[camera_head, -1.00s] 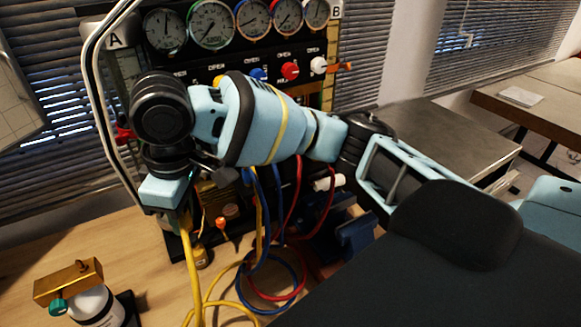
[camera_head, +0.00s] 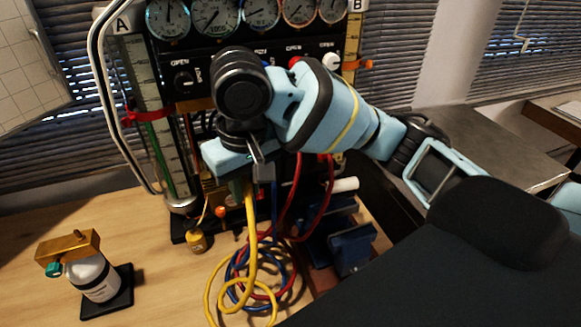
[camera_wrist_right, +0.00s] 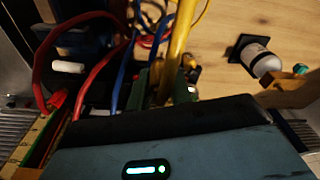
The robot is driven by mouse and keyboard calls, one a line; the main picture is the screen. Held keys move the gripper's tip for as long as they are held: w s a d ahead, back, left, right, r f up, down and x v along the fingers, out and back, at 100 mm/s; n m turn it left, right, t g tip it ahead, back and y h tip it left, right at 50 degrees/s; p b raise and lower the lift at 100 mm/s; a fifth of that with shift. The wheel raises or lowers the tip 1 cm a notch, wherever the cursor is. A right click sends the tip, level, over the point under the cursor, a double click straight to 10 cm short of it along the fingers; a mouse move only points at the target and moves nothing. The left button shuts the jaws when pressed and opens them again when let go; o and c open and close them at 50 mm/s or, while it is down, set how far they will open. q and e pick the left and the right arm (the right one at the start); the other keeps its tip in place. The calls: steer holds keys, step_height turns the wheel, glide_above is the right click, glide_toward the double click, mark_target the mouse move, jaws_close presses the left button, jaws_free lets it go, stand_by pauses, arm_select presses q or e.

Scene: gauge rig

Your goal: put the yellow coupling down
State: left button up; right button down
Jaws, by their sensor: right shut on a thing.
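My right gripper (camera_head: 250,184) hangs in front of the gauge rig in the head view, above the table. It is shut on the yellow coupling, which its jaws and wrist mostly hide. A yellow hose (camera_head: 251,225) hangs from the jaws down to a loose coil on the table. In the wrist view my right gripper (camera_wrist_right: 166,82) shows dark green fingers at the yellow hose (camera_wrist_right: 177,48). My left gripper is not in view.
The gauge rig (camera_head: 190,82) stands behind my arm. Blue hose (camera_head: 236,262) and red hose (camera_head: 297,200) lie beside the yellow coil. A white bottle with a brass top (camera_head: 97,277) stands at left. A small yellow piece (camera_head: 196,241) sits near the rig's base.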

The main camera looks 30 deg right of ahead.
glide_above(285, 168)
steer(key=shift+s+f, duration=0.15)
steer(key=shift+f, duration=2.3)
steer(key=shift+f, duration=0.1)
steer(key=c, duration=1.3)
jaws_free()
steer(key=shift+o, duration=0.2)
step_height(285, 168, up, 12)
steer(key=s, duration=0.1)
steer(key=shift+s, duration=0.25)
steer(key=shift+d, duration=0.1)
